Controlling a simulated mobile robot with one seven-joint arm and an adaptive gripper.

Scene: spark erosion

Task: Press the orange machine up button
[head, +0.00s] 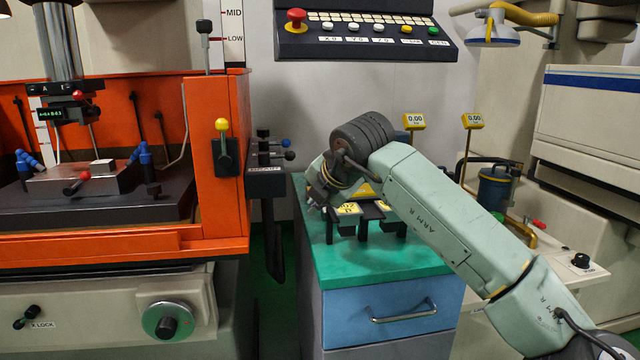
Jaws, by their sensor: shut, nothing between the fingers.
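The orange machine (222,160) fills the left side of the head view. I cannot make out a button marked as its up button. A dark bracket with black, blue and red knobs (268,160) sticks out from its right side; its label is too small to read. My gripper (313,205) is shut and empty, mostly hidden behind my own wrist. It shows over the back left part of the green-topped cabinet, to the right of the bracket and apart from the machine.
A black control panel (365,48) with a red knob and several buttons is at the top. The green-topped cabinet (335,262) has yellow-topped items (348,208) near my wrist. Two yellow displays (414,121) stand behind. A narrow gap separates machine and cabinet.

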